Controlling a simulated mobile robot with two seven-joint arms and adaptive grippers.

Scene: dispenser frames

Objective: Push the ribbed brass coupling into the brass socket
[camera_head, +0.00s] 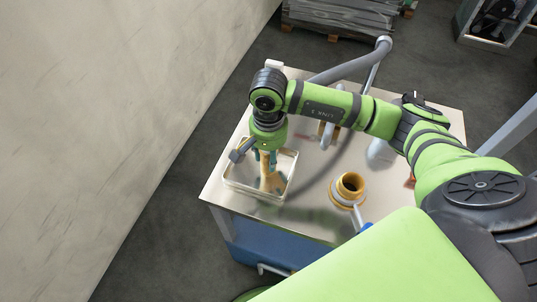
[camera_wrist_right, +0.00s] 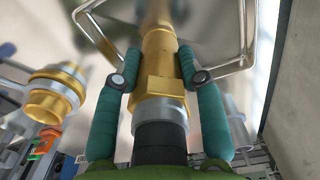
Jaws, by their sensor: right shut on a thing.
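My right gripper (camera_head: 265,158) points down over a pale-rimmed tray (camera_head: 231,186) at the table's left front corner. Its teal fingers (camera_wrist_right: 158,62) are shut on the sides of the brass coupling (camera_wrist_right: 157,88), which has a silver collar and a black part towards the wrist. The coupling's far end is blurred in the wrist view, and its ribs cannot be made out. In the head view the coupling (camera_head: 268,180) reaches down into the tray area. The brass socket (camera_head: 350,187) stands open-topped to the right of the tray, apart from the coupling. My left gripper is not in view.
The tabletop (camera_head: 300,222) is bare between tray and socket. A grey hose (camera_head: 350,68) arches from a post at the back. White fittings (camera_head: 328,130) stand behind the socket. A pale wall (camera_head: 120,90) lies left of the table.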

